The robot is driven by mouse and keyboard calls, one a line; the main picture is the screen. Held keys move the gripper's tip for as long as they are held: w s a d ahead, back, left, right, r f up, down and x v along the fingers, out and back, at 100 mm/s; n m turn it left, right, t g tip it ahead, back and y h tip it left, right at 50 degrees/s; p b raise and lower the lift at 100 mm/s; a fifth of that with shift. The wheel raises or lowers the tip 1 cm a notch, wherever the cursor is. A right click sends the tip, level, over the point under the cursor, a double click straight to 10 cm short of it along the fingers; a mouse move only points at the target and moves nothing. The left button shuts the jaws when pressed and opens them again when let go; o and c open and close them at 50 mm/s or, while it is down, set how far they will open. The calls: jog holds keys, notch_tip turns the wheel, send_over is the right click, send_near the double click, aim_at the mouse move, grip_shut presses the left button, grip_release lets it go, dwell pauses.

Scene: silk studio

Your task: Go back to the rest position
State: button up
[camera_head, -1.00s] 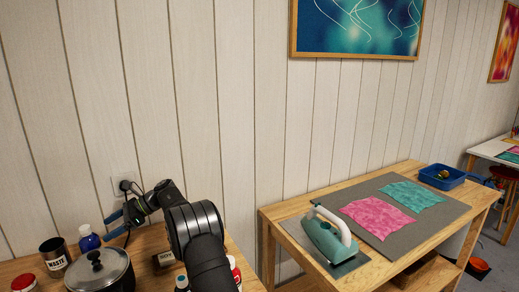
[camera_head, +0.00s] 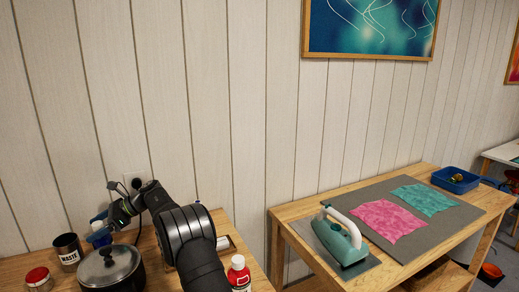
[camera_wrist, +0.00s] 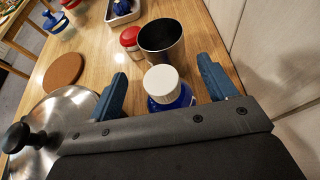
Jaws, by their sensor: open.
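My gripper (camera_wrist: 168,88) is open in the wrist view, its two blue fingers spread apart. A blue bottle with a white cap (camera_wrist: 163,88) shows between and below the fingers; I cannot tell how near they are to it. In the head view my arm reaches to the left over the table, and the gripper end (camera_head: 106,222) is beside the blue bottle (camera_head: 98,238), partly covering it. No held object shows in the fingers.
A lidded pot (camera_head: 108,268) stands close to my gripper, with a waste tin (camera_head: 68,250) and a red-topped jar (camera_head: 38,277) to its left. A red bottle (camera_head: 238,274) stands right of my arm. An iron (camera_head: 340,238) rests on the right table.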

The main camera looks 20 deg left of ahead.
jog(key=s+d+r+v, duration=0.1)
jog(key=s+v, duration=0.1)
jog(key=v, duration=1)
jog(key=w+d+r+m+t+y, duration=0.1)
jog(key=w+d+m+t+y, duration=0.1)
jog(key=w+m+t, duration=0.35)
jog(key=w+d+r+m+t+y, duration=0.1)
jog(key=w+r+m+t+y, duration=0.1)
jog(key=w+m+t, duration=0.4)
jog(key=w+d+f+m+t+h, duration=0.1)
jog(key=w+d+m+t+h, duration=0.3)
jog(key=w+d+m+t, duration=0.3)
jog(key=shift+w+d+t+h, duration=0.4)
jog(key=shift+w+d+t, duration=0.15)
jog(key=shift+w+d, duration=1.75)
jog(key=shift+s+d+f+m, duration=0.1)
jog(key=shift+s+d+m, duration=0.1)
jog(key=shift+s+m, duration=0.05)
jog(key=shift+c, duration=0.3)
